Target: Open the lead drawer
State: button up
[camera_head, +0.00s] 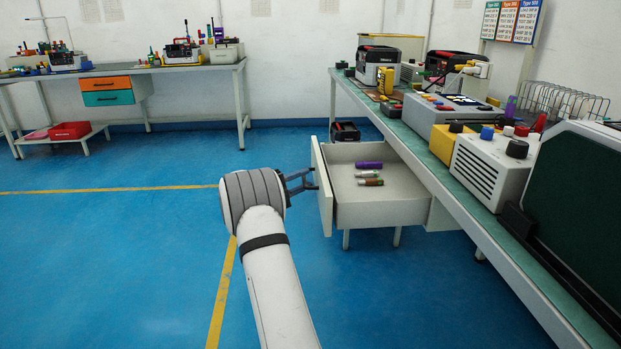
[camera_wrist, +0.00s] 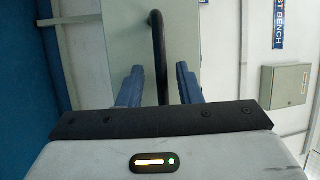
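The lead drawer (camera_head: 380,212) is a white drawer under the right-hand bench, and it stands pulled well out. A purple piece (camera_head: 368,165) and two small cylinders (camera_head: 369,178) with green and brown parts lie inside it. My gripper (camera_head: 308,181) is at the outer side of the drawer front. In the wrist view, the dark bar handle (camera_wrist: 159,50) runs between the two blue fingers of my gripper (camera_wrist: 159,82). The fingers are apart, with a visible gap on each side of the handle.
The right-hand bench (camera_head: 440,165) carries a grey console (camera_head: 450,112), a white box with knobs (camera_head: 487,165) and a dark green panel (camera_head: 580,185). A second bench (camera_head: 190,68) stands at the back left. The blue floor left of the drawer is clear.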

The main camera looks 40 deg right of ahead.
jog(key=p+v, duration=0.1)
jog(key=v, duration=0.6)
jog(key=shift+p, duration=0.35)
jog(key=shift+d, duration=0.1)
